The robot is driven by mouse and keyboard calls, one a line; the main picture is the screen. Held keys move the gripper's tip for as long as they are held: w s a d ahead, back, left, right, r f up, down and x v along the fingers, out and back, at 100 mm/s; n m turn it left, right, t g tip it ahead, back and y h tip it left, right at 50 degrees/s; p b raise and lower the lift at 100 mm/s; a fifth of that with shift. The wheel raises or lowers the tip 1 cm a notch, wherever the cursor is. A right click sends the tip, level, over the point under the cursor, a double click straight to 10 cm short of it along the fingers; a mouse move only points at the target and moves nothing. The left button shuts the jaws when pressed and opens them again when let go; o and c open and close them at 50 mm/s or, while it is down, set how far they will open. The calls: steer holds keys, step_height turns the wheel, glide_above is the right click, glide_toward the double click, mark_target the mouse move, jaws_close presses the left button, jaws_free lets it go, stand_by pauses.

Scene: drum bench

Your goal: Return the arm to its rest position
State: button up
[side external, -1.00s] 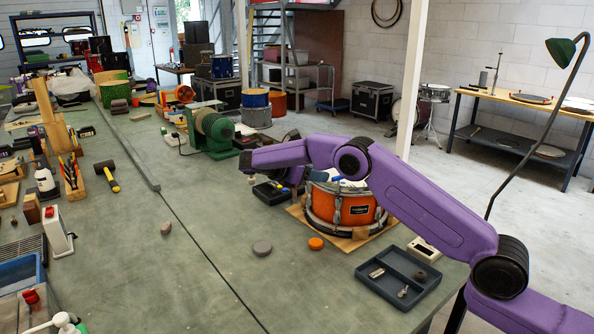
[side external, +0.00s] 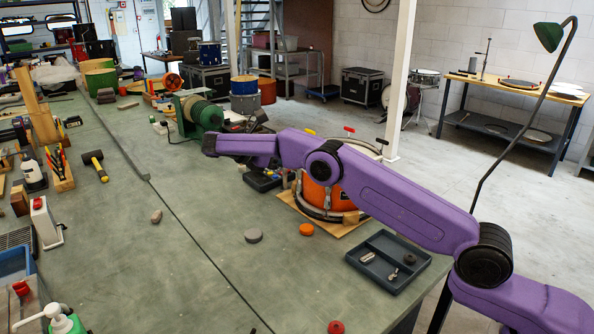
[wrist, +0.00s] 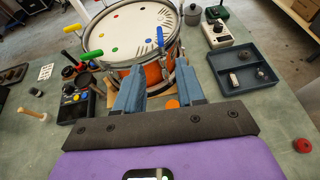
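In the wrist view my gripper (wrist: 158,68) has its two blue fingers apart with nothing between them. Beyond the fingers stands the orange drum (wrist: 150,75), with a white head and coloured-handled keys around its rim. In the side view my purple arm stretches left across the drum (side external: 320,196) and hides much of its upper part. The arm's far end is left of the drum, over the bench. I cannot make out the gripper fingers in the side view.
A dark tray (side external: 350,255) with small metal parts lies right of the drum. A grey disc (side external: 253,235), an orange disc (side external: 306,229) and a red knob (side external: 335,327) lie in front. A green machine (side external: 197,112) stands behind.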

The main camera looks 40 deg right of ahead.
steer(key=s+a+r+t+y, duration=0.1)
steer(key=s+a+t+y, duration=0.5)
steer(key=s, duration=1)
steer(key=s+d+f+m+g+y, duration=0.1)
steer(key=s+f+y, duration=0.1)
steer(key=s, duration=0.8)
steer(key=s+d+f+m+g+y, duration=0.1)
steer(key=s+d+g+y, duration=0.1)
steer(key=s, duration=0.8)
steer(key=s+d+f+m+g+y, duration=0.1)
steer(key=s+y, duration=0.3)
steer(key=s, duration=0.6)
steer(key=shift+d+f+m, duration=0.15)
steer(key=shift+f+m, duration=0.45)
steer(key=shift+f, duration=0.2)
